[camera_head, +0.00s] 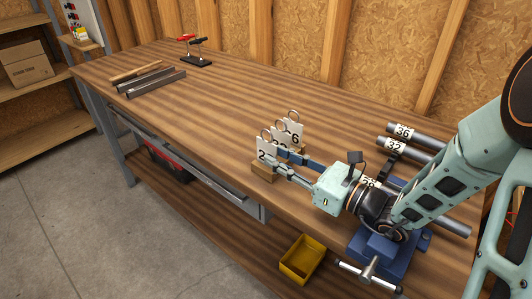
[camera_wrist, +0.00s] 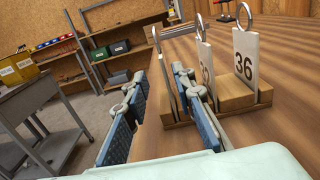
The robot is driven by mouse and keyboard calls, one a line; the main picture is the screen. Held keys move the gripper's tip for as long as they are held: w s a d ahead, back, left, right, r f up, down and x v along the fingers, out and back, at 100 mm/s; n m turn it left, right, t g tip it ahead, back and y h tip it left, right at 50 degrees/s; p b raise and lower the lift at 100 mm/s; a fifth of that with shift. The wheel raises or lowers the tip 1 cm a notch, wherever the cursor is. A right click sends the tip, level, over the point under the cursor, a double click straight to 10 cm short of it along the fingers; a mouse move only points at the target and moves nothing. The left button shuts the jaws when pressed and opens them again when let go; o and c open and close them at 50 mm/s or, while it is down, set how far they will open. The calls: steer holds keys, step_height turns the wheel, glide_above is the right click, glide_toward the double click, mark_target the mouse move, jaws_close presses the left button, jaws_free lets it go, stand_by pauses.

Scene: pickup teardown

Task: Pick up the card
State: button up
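Several white number cards with metal rings on top stand upright in a wooden holder (camera_wrist: 232,98). In the head view the nearest card (camera_head: 265,149) reads 2, with the rest hidden behind my gripper; a farther card (camera_head: 295,138) shows a 6. In the wrist view one card (camera_wrist: 245,56) reads 36, and another (camera_wrist: 205,62) is partly covered by my right finger. My gripper (camera_head: 278,159) is open at the near card, its two fingers apart. In the wrist view the gripper (camera_wrist: 159,74) has a ring and a thin edge close to its right finger; contact cannot be told.
A blue vise (camera_head: 378,240) and pipes (camera_head: 408,131) tagged 36 and 32 are at the right bench end. A yellow bin (camera_head: 300,262) is below the front edge. The bench middle is clear.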

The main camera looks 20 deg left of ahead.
mark_target(266, 151)
steer(key=x, duration=0.5)
steer(key=shift+w+d+f, duration=0.1)
steer(key=shift+w+f, duration=0.15)
steer(key=shift+w, duration=0.05)
jaws_close()
